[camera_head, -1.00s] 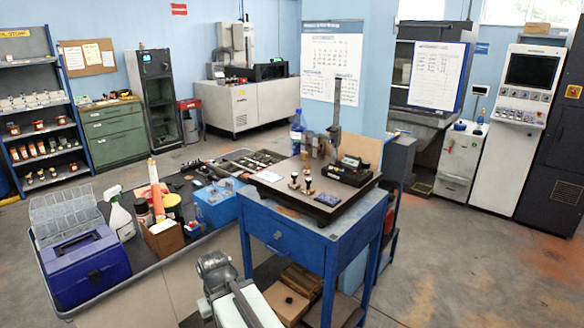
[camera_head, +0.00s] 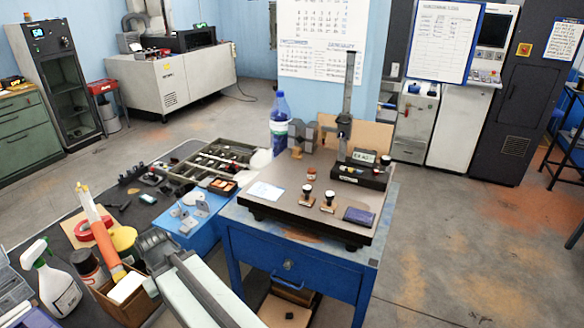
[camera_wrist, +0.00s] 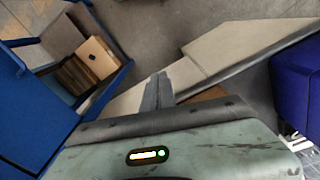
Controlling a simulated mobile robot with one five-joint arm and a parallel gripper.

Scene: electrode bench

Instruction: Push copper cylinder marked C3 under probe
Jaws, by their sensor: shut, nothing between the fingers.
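A small copper-coloured cylinder (camera_head: 311,173) stands on the dark plate (camera_head: 268,207) on the blue table. No C3 mark is readable on it. Behind it and to the right, a height stand (camera_head: 348,85) rises with an arm that seems to carry the probe (camera_head: 343,126); the tip is too small to make out. Two black-knobbed pieces (camera_head: 307,192) (camera_head: 328,201) stand in front of the cylinder. My gripper (camera_wrist: 158,88) is shut and empty in the wrist view, away from the plate, with the floor and the table's lower shelf beyond it.
A dark box with a display (camera_head: 362,170), a dark blue pad (camera_head: 358,215) and a white card (camera_head: 265,191) lie on the plate. A blue-capped bottle (camera_head: 280,125) stands behind. A cluttered low bench with a spray bottle (camera_head: 52,282) lies left. Floor right of the table is open.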

